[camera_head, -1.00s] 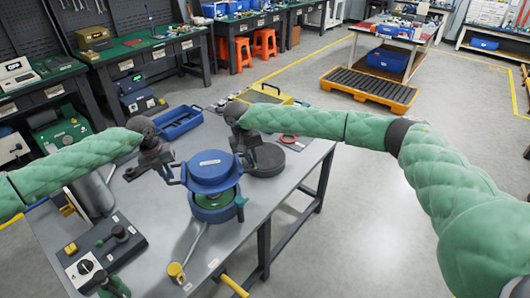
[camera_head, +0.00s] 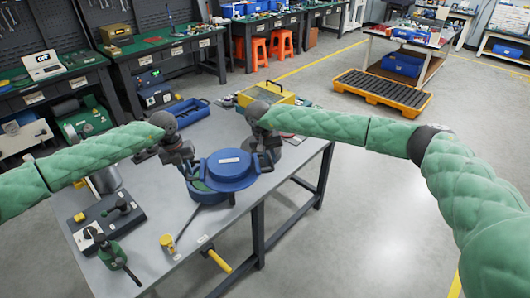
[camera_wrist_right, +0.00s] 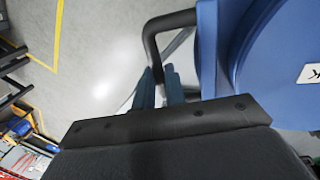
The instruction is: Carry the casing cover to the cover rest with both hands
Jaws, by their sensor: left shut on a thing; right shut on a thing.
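The casing cover (camera_head: 230,166) is a round blue lid with a white label. It is held above the table, to the upper right of the blue casing body (camera_head: 208,196), which it partly hides. My left gripper (camera_head: 189,174) is shut at the cover's left side. My right gripper (camera_head: 262,160) is shut at its right side. In the right wrist view, the right gripper's fingers (camera_wrist_right: 158,88) close on a black bar handle (camera_wrist_right: 150,42) at the edge of the blue cover (camera_wrist_right: 225,45). The cover rest is not clearly visible; the cover and right gripper hide that area.
The grey table (camera_head: 150,255) also bears a control box (camera_head: 108,215), a green tool (camera_head: 112,252), a yellow-ended lever (camera_head: 168,243) and a blue tray (camera_head: 183,113). A yellow case (camera_head: 265,95) stands at the back. The table's right edge is close to the cover.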

